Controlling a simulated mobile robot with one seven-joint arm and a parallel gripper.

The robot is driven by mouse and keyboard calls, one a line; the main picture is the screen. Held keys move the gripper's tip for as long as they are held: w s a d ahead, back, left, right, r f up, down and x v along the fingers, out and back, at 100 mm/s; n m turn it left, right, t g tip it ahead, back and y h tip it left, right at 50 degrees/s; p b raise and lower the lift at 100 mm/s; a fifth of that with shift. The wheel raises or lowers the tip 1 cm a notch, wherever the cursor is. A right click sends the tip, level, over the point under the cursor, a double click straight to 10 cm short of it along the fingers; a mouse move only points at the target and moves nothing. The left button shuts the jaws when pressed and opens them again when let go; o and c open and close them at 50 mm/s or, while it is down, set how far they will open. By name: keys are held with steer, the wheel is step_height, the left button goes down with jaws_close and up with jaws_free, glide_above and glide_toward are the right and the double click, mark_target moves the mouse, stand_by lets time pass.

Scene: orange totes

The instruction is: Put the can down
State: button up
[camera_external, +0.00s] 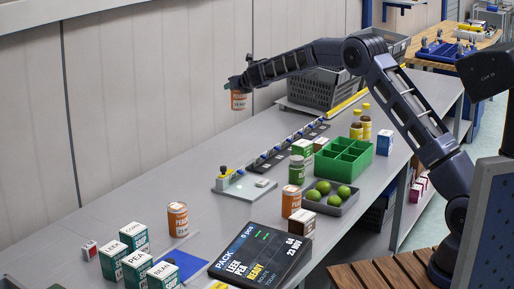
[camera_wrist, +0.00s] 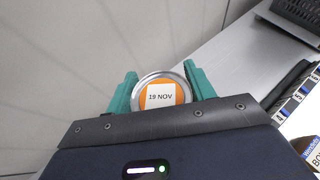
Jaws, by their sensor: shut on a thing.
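My gripper (camera_external: 239,83) is shut on an orange can (camera_external: 238,101) and holds it in the air at the back side of the grey table (camera_external: 150,186), near the wall. The can looks upright. In the wrist view my gripper (camera_wrist: 162,88) has green fingers on both sides of the can (camera_wrist: 144,94); its silver-rimmed top bears a white label reading "19 NOV". The can's lower part is hidden in the wrist view.
Other orange cans (camera_external: 178,219), several boxes (camera_external: 137,269), a tray of limes (camera_external: 344,206), a green divided bin (camera_external: 360,148) and a grey crate (camera_external: 322,92) stand on the table. The table's left back part looks clear.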

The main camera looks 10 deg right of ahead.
steer(key=s+a+n+g+y, duration=0.35)
steer(key=s+a, duration=0.65)
steer(key=a, duration=0.5)
steer(key=s+a+n+g+y, duration=0.2)
steer(key=s+a+n+y, duration=0.25)
steer(key=s+a, duration=0.9)
steer(key=s+a+n+g+y, duration=0.1)
steer(key=s+a+n+g, duration=0.4)
steer(key=s+a, duration=0.7)
steer(key=s+a+n+g+y, duration=0.1)
steer(key=s+a+n+g, duration=0.35)
steer(key=s+a, duration=0.75)
steer(key=shift+m, duration=0.25)
steer(key=s+d+f, duration=0.1)
steer(key=f, duration=0.5)
steer(key=s+d+f, duration=0.1)
steer(key=f, duration=0.6)
steer(key=s+d+f, duration=0.1)
steer(key=f, duration=0.5)
steer(key=shift+s+d+f, duration=0.1)
steer(key=shift+d+f, duration=0.05)
steer(key=shift+f, duration=0.15)
steer(key=o, duration=1.3)
